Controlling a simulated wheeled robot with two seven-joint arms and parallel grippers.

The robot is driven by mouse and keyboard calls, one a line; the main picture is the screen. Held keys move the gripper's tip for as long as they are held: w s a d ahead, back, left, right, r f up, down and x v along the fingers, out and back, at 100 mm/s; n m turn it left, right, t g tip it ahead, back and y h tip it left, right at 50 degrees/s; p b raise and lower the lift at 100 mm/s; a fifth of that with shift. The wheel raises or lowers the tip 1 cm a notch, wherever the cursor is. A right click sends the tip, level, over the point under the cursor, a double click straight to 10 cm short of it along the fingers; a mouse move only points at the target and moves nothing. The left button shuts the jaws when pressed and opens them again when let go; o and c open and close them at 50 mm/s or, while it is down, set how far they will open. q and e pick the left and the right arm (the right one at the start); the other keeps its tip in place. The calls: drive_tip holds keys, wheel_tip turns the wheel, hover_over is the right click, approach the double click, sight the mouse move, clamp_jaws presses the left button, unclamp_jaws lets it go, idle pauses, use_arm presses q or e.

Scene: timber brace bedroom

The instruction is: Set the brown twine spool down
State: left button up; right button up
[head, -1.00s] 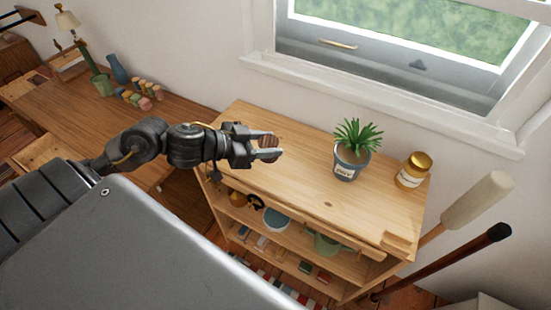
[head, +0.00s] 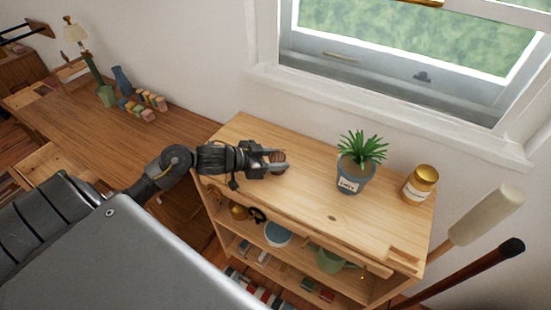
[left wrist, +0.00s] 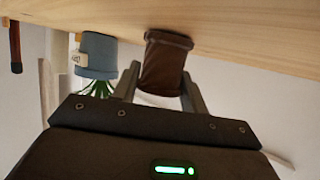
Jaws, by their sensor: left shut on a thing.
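The brown twine spool (head: 277,155) is between the fingers of my left gripper (head: 279,162), over the left part of the wooden shelf unit's top (head: 310,195). My left gripper is shut on it. In the left wrist view, which is upside down, the spool (left wrist: 165,62) is upright between the two fingers (left wrist: 160,88). Its end meets the wooden top (left wrist: 240,25) in the picture; I cannot tell for sure whether it touches. My right gripper is not in view.
A potted plant (head: 353,176) and a gold-lidded jar (head: 419,186) stand on the top, right of the spool. Bare wood lies between spool and plant. The window sill (head: 390,130) is behind. A desk with small coloured spools (head: 143,113) is at left.

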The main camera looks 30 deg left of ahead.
use_arm(q)
drive_tip(key=shift+f, duration=0.1)
drive_tip(key=o, duration=1)
drive_tip(key=v, duration=1.2)
drive_tip(key=shift+a, duration=0.15)
